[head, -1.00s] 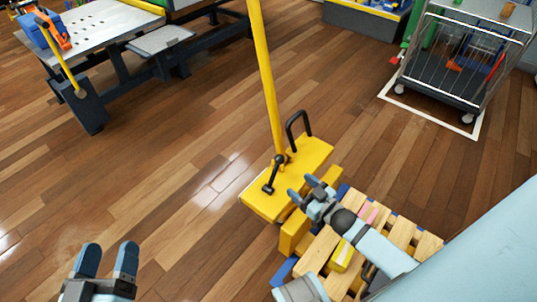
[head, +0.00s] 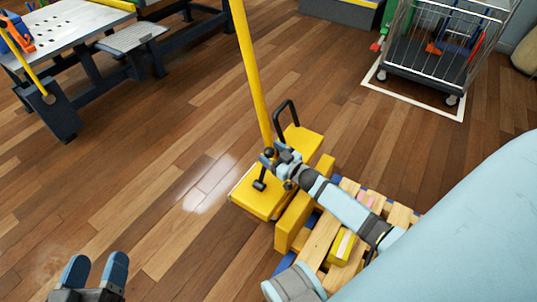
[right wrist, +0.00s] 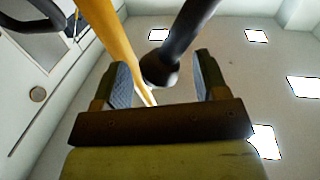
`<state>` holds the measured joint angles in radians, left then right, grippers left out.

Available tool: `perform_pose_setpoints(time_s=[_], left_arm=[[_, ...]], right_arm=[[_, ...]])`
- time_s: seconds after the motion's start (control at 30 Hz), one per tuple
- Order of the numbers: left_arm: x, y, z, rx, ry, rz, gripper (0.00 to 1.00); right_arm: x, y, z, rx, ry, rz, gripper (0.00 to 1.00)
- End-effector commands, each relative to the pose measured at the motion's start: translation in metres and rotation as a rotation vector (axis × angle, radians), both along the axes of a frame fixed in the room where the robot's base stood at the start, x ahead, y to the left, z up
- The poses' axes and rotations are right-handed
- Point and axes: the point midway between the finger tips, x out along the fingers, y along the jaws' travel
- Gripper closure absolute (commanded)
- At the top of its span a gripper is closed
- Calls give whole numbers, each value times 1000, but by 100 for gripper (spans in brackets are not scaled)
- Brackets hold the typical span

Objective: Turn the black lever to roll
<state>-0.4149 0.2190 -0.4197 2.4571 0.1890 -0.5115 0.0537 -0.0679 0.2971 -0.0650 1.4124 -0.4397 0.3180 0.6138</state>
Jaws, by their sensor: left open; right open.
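A black lever (head: 260,184) with a round knob stands on top of a yellow unit (head: 262,203) that carries a tall yellow pole (head: 250,70). My right gripper (head: 267,160) is open at the top of the lever and partly hides it. In the right wrist view the dark lever (right wrist: 190,28) comes in from above, and its knob (right wrist: 160,68) lies between the open fingers of the right gripper (right wrist: 160,85). Whether the fingers touch it I cannot tell. My left gripper (head: 95,272) is open and empty at the bottom left, over bare floor.
A black loop handle (head: 290,112) stands behind the lever. A wooden pallet (head: 320,235) with several small blocks lies under my right arm. A wire cage cart (head: 425,45) stands at the back right, and a grey workbench (head: 60,45) at the back left. The wooden floor between is clear.

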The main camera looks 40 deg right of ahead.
Motion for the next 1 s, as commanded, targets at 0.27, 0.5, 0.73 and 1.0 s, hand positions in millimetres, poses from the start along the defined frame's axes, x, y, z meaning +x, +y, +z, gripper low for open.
perform_pose_setpoints(time_s=[0.27,0.5,0.73,1.0], left_arm=[[0,-1,-7,12,21,-8,34],[0,-1,-7,12,21,-8,34],[-1,0,-7,13,21,-8,34],[0,0,9,-7,-12,4,34]], right_arm=[[14,4,0,1,0,0,33],[13,3,0,1,0,0,45],[13,3,0,0,0,0,98],[8,17,9,-95,-40,-1,100]])
